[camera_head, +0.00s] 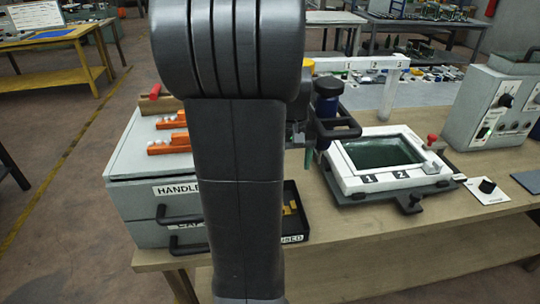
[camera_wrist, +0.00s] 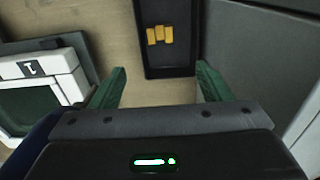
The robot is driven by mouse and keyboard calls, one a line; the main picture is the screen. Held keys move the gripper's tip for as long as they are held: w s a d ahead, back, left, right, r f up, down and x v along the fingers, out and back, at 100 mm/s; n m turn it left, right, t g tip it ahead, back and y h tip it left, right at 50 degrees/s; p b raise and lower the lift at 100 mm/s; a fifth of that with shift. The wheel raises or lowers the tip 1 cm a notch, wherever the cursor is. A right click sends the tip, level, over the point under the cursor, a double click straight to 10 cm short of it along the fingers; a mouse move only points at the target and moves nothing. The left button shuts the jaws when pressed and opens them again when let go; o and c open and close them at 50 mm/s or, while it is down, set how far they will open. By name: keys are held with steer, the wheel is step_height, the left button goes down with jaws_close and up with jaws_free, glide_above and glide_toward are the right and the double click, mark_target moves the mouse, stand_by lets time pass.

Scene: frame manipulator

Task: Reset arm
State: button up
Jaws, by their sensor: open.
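My dark arm stands upright across the middle of the head view and hides part of the bench behind it. My gripper (camera_wrist: 161,82) shows in the wrist view with its two green fingers wide apart and nothing between them. It hangs above the wooden bench. The tray's edge also shows in the head view (camera_head: 292,239), partly behind my arm. The white frame fixture (camera_head: 345,168), with pads marked 1 and 2, is right of my arm.
A grey drawer cabinet (camera_head: 150,215) with orange holders (camera_head: 168,146) on top stands left of my arm. A grey control box (camera_head: 492,105) with knobs stands at the right. A white rail (camera_head: 388,90) stands behind the fixture. The bench front (camera_head: 400,235) is clear.

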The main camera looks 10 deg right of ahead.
step_height(320, 180, down, 6)
step_height(320, 180, up, 5)
steer(key=p, duration=0.5)
steer(key=shift+f, duration=0.1)
stand_by(0.4)
